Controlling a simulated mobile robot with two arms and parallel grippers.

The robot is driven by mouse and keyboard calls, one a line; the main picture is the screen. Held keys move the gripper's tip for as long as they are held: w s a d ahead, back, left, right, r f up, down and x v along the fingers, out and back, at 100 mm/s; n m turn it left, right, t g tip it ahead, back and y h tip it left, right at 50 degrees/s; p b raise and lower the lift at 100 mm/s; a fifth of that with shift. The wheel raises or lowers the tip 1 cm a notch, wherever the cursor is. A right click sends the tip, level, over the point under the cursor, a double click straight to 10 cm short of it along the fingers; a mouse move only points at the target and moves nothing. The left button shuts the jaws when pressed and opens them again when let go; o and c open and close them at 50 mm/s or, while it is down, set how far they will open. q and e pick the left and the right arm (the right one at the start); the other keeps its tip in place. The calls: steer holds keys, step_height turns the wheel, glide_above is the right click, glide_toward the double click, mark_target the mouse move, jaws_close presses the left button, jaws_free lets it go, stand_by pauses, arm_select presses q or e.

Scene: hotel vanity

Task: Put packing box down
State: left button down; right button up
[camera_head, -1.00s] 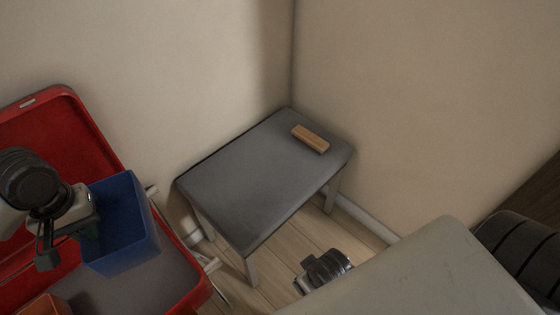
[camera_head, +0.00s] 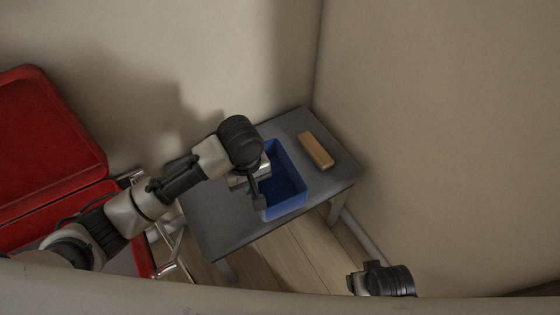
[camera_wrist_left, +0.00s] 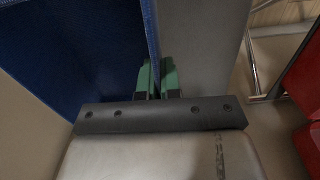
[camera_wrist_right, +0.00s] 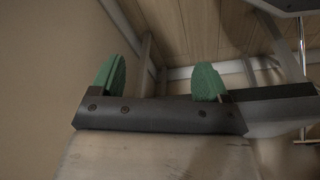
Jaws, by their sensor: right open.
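The packing box (camera_head: 290,207) is a blue open-topped box. In the head view it is at the grey table (camera_head: 222,222), over its middle; whether it touches the top I cannot tell. My left gripper (camera_head: 259,190) is at the box's left wall. In the left wrist view its green fingertips (camera_wrist_left: 157,78) are close together with the blue wall (camera_wrist_left: 75,50) between them. My right gripper (camera_wrist_right: 157,80) is open and empty, with its green fingers wide apart. In the head view my right wrist shows low, in front of the table.
A brown wooden block (camera_head: 316,150) lies on the table's back right part. A red case (camera_head: 50,135) with a raised lid stands at the left. Walls close off the table's back and right. Wooden floor (camera_head: 300,250) shows in front.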

arm_select(q)
steer(key=shift+s+d+f+n, duration=0.3)
steer(key=shift+s+d+f, duration=0.1)
steer(key=shift+f, duration=0.35)
steer(key=b, duration=0.4)
glide_toward(229, 197)
steer(key=shift+f, duration=0.25)
step_height(229, 197, down, 3)
steer(key=shift+f+b, duration=0.15)
steer(key=shift+b, duration=0.8)
steer(key=shift+f, duration=0.3)
arm_select(e)
step_height(229, 197, up, 11)
steer(key=s+t, duration=0.1)
steer(key=shift+f, duration=0.2)
steer(key=shift+d+r, duration=0.1)
